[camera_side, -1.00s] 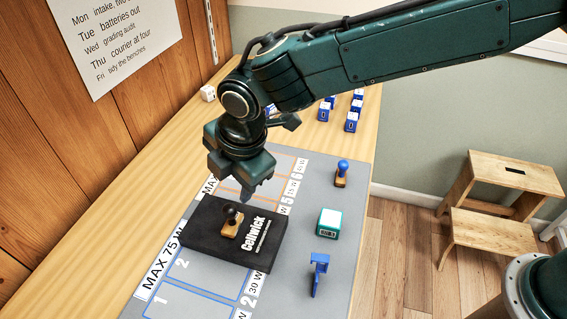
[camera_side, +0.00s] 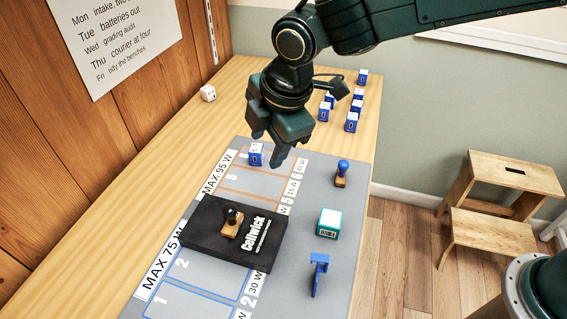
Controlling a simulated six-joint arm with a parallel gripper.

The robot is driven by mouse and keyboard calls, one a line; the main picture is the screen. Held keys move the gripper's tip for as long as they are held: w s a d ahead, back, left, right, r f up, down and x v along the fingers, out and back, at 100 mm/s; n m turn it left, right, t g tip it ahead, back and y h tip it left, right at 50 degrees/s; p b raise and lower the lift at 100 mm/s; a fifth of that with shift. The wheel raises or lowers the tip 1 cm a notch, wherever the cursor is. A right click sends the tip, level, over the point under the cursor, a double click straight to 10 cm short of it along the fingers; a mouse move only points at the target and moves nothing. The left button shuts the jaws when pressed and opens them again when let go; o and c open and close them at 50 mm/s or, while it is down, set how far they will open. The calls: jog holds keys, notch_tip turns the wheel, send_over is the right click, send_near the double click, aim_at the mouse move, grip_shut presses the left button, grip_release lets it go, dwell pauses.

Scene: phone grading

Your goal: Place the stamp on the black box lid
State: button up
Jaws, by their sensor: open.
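The black box lies flat on the grey mat (camera_side: 336,215), across the marked slots. A second stamp, with a blue knob and wooden base (camera_side: 342,174), stands on the mat's right side. My gripper (camera_side: 266,157) is open and empty, pointing down above the far part of the mat, beyond the black box. It is clear of both stamps.
A white-and-green box (camera_side: 328,223) and a blue stand (camera_side: 318,275) are on the mat's right side. A blue-and-white box (camera_side: 255,154) sits in a far slot near my fingers. Several similar boxes (camera_side: 352,121) stand beyond the mat. A white die-like cube (camera_side: 208,93) lies on the wooden table.

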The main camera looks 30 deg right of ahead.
jog(key=s+d+r+m, duration=0.3)
jog(key=d, duration=0.4)
jog(key=s+d+r+m+t, duration=0.1)
jog(key=s+d+r+m, duration=0.2)
jog(key=d, duration=0.4)
jog(key=s+d+r+m, duration=0.2)
jog(key=d+r+m, duration=0.15)
jog(key=d, duration=0.35)
jog(key=s+d+m, duration=0.4)
jog(key=s+d, duration=0.1)
jog(key=s, duration=0.3)
jog(key=s+d+f+m+t+h, duration=0.1)
jog(key=s+d+m, duration=0.4)
jog(key=s, duration=0.3)
jog(key=shift+s+d, duration=0.2)
jog(key=shift+d, duration=0.2)
